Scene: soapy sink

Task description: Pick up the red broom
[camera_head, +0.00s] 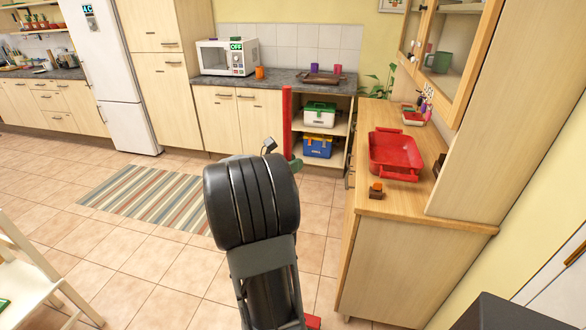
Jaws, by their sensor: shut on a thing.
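The red broom (287,115) shows as an upright red pole in front of the far counter. The pole stands close to vertical.
An open shelf holds a green-white box (320,114) and a blue box (318,146) just right of the pole. A wooden counter (400,204) with a red basin (395,154) stands at right. A striped rug (150,198) lies on open tiled floor at left; a chair (38,265) stands nearer.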

